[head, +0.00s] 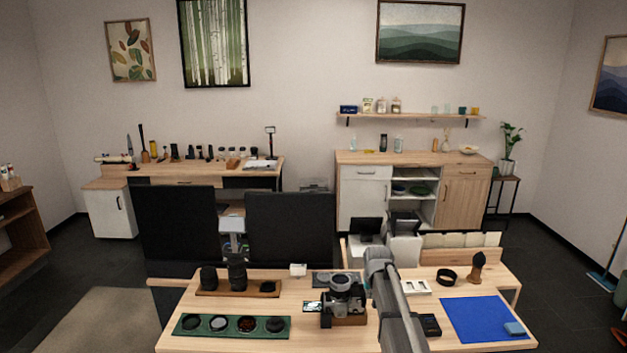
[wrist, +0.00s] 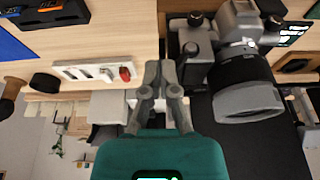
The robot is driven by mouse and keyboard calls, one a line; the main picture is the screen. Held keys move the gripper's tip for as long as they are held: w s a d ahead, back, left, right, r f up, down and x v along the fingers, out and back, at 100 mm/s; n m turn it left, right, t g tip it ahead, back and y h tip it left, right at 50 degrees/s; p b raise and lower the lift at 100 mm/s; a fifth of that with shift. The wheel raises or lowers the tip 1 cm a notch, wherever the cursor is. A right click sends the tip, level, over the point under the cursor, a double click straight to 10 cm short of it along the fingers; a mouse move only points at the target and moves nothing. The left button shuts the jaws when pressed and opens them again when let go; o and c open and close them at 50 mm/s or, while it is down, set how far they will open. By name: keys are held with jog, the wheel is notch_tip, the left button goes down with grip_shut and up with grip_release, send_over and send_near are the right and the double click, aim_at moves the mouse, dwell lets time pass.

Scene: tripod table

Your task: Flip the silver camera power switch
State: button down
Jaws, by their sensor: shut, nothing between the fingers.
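The silver and black camera (head: 343,292) stands on a small wooden block on the near table, left of my arm in the head view. I cannot make out which small part is the power switch. In the head view my arm hides the gripper.
A white tray with small items (wrist: 95,72) lies left of my fingers. A dark box (head: 429,325), blue mat (head: 484,319) and black ring (head: 446,277) are to the right. A green lens tray (head: 232,334) and a wooden board with lenses (head: 218,291) are to the left.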

jog(key=shift+a, duration=0.35)
dwell(0.4)
jog(key=shift+d, duration=0.65)
jog(key=shift+r, duration=0.1)
jog(key=p+v, duration=0.5)
jog(key=v, duration=0.1)
jog(key=shift+p, duration=0.35)
dwell(0.4)
